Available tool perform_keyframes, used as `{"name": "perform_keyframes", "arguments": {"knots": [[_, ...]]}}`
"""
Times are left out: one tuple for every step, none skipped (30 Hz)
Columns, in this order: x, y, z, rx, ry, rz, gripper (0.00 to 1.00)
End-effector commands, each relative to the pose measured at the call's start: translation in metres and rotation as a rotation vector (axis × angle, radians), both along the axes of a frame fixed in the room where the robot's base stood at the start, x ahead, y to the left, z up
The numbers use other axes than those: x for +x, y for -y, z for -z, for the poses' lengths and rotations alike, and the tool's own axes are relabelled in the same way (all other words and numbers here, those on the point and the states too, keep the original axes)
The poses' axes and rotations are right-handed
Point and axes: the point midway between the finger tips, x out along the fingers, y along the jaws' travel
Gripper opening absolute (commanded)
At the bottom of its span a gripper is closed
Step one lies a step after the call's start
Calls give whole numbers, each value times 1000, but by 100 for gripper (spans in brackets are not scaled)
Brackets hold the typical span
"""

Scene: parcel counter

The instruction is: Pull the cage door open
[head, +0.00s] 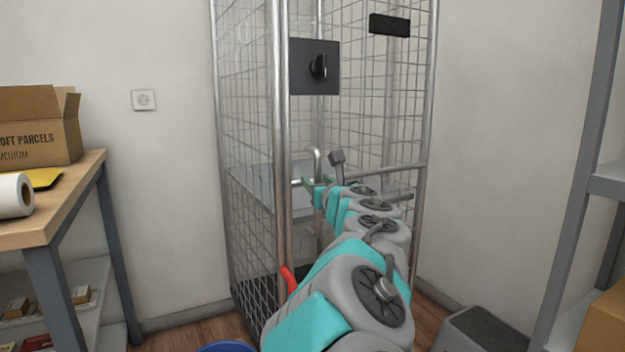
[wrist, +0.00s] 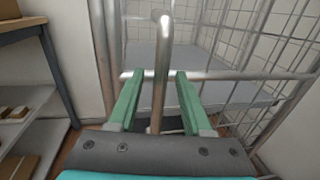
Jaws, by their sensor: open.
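The cage door (head: 361,110) is a wire-mesh panel in a metal tube frame at the front of the tall cage, and it looks shut. A bent metal door handle (head: 317,153) stands near its left side; it also shows in the wrist view (wrist: 161,60) as an upright bar with a curved top. My gripper (head: 312,184) is open at the handle. In the wrist view its green fingers (wrist: 158,76) stand either side of the handle bar, with a gap visible on both sides. My arm hides the lower part of the door in the head view.
A dark plate with a black knob (head: 319,67) sits at the door's upper left. A wooden table (head: 62,198) with a parcel box (head: 36,125) is at left. A grey shelf rack (head: 577,180) and a dark bin (head: 478,330) are at right. A blue round thing (head: 226,347) is low in front.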

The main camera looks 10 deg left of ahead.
Motion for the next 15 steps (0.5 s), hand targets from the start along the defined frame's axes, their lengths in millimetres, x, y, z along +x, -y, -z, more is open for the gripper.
{"name": "perform_keyframes", "arguments": {"knots": [[0, 0, 0, 0, 0, 0, 50], [0, 0, 0, 0, 0, 0, 50], [0, 0, 0, 0, 0, 0, 50], [0, 0, 0, 0, 0, 0, 50], [0, 0, 0, 0, 0, 0, 50], [0, 0, 0, 0, 1, 0, 50], [0, 0, 0, 0, 1, 0, 46], [0, 0, 0, 0, 1, 0, 43], [0, 0, 0, 0, 1, 0, 38], [0, 0, 0, 0, 1, 0, 35], [0, 0, 0, 0, 1, 0, 32], [0, 0, 0, 0, 1, 0, 27], [0, 0, 0, 0, 1, 0, 24], [0, 0, 0, 0, 1, 0, 20], [0, 0, 0, 0, 1, 0, 16]]}}
